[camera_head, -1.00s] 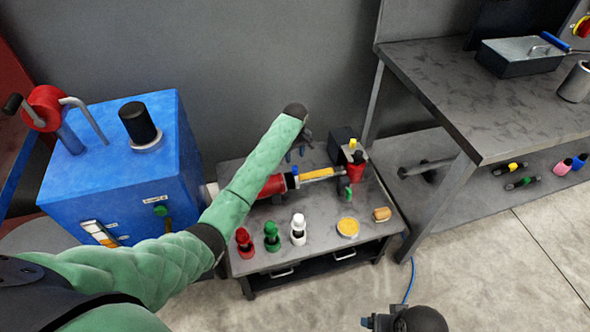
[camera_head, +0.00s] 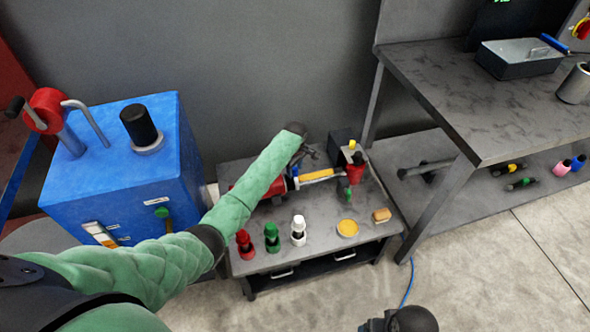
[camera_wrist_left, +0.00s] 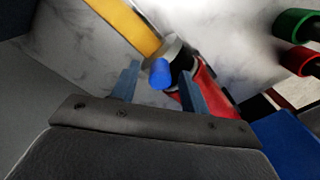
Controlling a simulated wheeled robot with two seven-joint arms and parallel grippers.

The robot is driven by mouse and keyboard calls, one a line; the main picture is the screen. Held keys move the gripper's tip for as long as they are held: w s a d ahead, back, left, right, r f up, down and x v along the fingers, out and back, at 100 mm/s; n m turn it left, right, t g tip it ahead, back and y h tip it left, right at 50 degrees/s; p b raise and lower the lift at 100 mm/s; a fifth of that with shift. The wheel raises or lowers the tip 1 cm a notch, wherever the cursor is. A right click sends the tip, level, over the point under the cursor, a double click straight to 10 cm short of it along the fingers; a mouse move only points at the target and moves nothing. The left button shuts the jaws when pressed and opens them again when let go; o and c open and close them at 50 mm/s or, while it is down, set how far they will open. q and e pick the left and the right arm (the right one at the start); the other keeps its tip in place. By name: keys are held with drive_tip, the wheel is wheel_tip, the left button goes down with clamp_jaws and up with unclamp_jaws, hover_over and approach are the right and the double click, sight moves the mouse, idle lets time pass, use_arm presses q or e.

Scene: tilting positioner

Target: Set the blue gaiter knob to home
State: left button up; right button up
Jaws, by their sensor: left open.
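The blue gaiter knob (camera_wrist_left: 160,72) is a short rounded blue peg on a grey collar, between a yellow section and a red section of a horizontal device. It also shows small in the head view (camera_head: 295,171). My left gripper (camera_wrist_left: 159,71) is open, with one blue-grey finger on each side of the knob. Whether a finger touches it I cannot tell. In the head view the left gripper (camera_head: 301,157) is above the device, and my green sleeve hides part of the red section. A dark part of my right arm shows at the bottom edge.
Red (camera_head: 244,243), green (camera_head: 272,237) and white (camera_head: 298,230) knobs stand along the cart's (camera_head: 325,238) front. A yellow dish (camera_head: 347,228) and a tan block (camera_head: 381,215) lie to their right. A blue cabinet (camera_head: 110,175) stands left; a dark workbench (camera_head: 440,90) stands right.

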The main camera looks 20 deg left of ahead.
use_arm(q)
drive_tip(key=shift+f, duration=0.5)
use_arm(e)
drive_tip(key=shift+w+f, duration=0.1)
drive_tip(key=shift+f, duration=0.2)
